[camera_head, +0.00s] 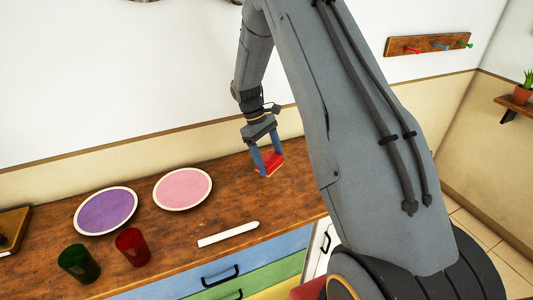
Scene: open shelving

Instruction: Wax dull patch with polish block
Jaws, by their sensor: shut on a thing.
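The polish block (269,164) is a small red block on the right part of the wooden counter top (190,222). My gripper (266,165) points down with its two blue fingers shut on the block. The block is at the counter surface; I cannot tell whether it presses on the wood. The counter top is brown with uneven, worn-looking darker and lighter areas. I cannot pick out the dull patch for certain. My arm hides the right end of the counter.
A purple plate (106,211) and a pink plate (183,188) lie left of my gripper. A green cup (78,263), a red cup (132,247) and a white stick-like thing (228,234) are nearer the front. A wooden object (12,225) sits far left. A peg rail (428,44) hangs on the wall.

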